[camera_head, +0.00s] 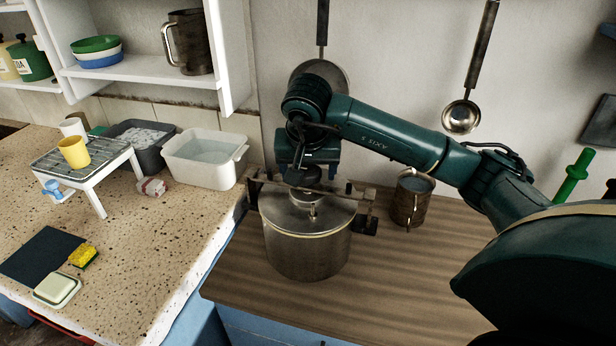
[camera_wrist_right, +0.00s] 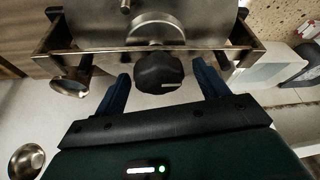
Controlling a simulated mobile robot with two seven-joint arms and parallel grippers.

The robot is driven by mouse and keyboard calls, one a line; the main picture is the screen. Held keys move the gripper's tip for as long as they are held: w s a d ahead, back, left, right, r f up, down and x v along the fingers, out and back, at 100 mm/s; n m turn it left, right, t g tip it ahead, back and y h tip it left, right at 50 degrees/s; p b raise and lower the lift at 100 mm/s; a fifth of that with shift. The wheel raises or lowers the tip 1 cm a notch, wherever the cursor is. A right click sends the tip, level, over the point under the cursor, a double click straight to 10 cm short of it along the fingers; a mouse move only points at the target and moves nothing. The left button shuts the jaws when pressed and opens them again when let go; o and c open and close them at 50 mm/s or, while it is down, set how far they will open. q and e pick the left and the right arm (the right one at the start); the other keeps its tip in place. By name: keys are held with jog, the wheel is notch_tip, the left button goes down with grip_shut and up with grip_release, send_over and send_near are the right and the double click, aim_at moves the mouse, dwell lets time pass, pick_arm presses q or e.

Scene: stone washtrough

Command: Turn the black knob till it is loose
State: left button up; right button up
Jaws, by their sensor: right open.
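The black knob (camera_wrist_right: 160,74) shows in the right wrist view. It has lobed edges and a pale line on its face, and sits at a metal crossbar over a lidded steel pot (camera_head: 305,247). My right gripper (camera_wrist_right: 163,88) is open, with one blue finger on each side of the knob and a visible gap on both sides. In the head view my right gripper (camera_head: 308,168) reaches down over the pot's back edge, and the knob is hard to separate from it there. My left gripper is in neither view.
The pot stands on a wooden worktop (camera_head: 390,290). A metal mug (camera_head: 411,200) stands close to its right. A white basin (camera_head: 205,158) is on the stone counter to the left. A ladle (camera_head: 462,116) hangs on the wall behind my right arm.

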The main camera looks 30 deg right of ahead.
jog(key=m, duration=0.2)
jog(key=m+g+h+p, duration=0.1)
jog(key=m, duration=0.2)
jog(key=shift+r, duration=0.2)
jog(key=shift+m+g+h+p, duration=0.4)
jog(key=shift+m+g+p, duration=0.2)
jog(key=shift+m, duration=0.6)
jog(key=shift+f+m, duration=0.15)
jog(key=shift+m, duration=0.15)
jog(key=shift+c, duration=0.4)
